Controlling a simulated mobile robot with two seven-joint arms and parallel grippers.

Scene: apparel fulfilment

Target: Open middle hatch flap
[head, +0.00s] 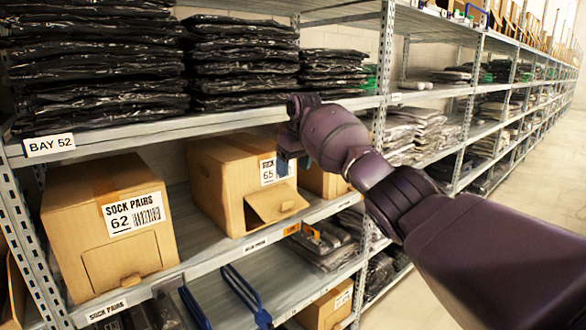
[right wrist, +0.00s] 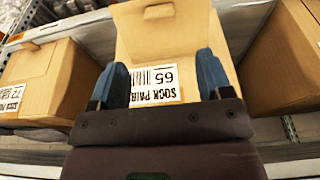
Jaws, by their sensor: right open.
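The middle carton (head: 218,185), labelled 65, stands on the shelf between two other cartons. Its hatch flap (head: 272,206) is tilted outward and down from the front, with a dark opening showing beside it. My right gripper (head: 285,165) is in front of the label, above the flap. Its two blue fingers (right wrist: 167,80) are apart with nothing held between them. Whether they touch the carton is unclear. My left gripper is not in view.
A carton labelled 62 (head: 85,222) stands at left, its flap closed. A carton (head: 323,182) at right is partly hidden by my arm; it shows label 72 in the right wrist view (right wrist: 45,80). Black bagged garments (head: 95,75) fill the shelf above. Blue hooked items (head: 245,292) lie below.

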